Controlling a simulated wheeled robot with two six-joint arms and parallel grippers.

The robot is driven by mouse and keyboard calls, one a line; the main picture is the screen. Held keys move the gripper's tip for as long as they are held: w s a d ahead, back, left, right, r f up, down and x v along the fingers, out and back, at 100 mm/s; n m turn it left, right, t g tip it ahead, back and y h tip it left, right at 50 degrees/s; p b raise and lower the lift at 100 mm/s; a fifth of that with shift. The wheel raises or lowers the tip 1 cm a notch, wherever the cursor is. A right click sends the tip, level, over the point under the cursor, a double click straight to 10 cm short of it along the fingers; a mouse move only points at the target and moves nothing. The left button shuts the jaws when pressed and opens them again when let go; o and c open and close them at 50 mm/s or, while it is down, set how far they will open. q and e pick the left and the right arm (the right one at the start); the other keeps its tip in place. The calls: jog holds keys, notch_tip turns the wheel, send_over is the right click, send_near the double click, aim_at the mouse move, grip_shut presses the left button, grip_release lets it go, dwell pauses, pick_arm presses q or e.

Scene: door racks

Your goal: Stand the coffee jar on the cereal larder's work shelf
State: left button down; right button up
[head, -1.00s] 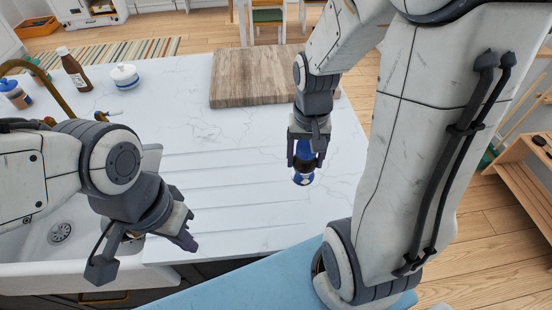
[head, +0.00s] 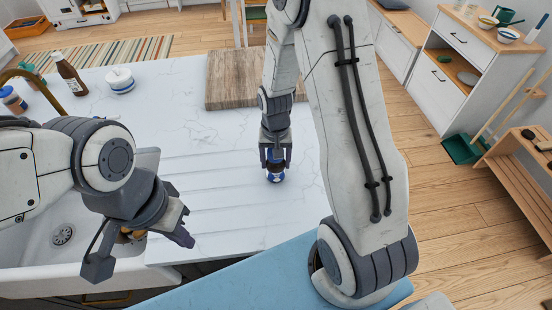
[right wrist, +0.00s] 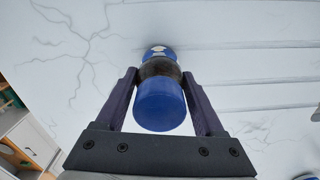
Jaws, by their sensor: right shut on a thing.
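The coffee jar (head: 276,175) is blue with a dark middle band, and it is between the fingers of my right gripper (head: 275,162) over the white marble counter. In the right wrist view the jar (right wrist: 160,103) shows its blue lid towards the camera, with both fingers against its sides. I cannot tell whether its base touches the counter. My left gripper (head: 182,222) hangs near the sink edge, with nothing seen in it; its finger gap is not clear. I cannot identify the cereal larder's work shelf for sure.
A wooden board (head: 233,78) lies on the counter behind the jar. The sink (head: 60,250) is at left. A white cabinet (head: 458,65) with bowls stands at far right.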

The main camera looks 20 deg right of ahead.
jog(key=shift+f, duration=0.1)
jog(key=shift+f, duration=0.15)
jog(key=o, duration=1.6)
jog(key=shift+c, duration=0.2)
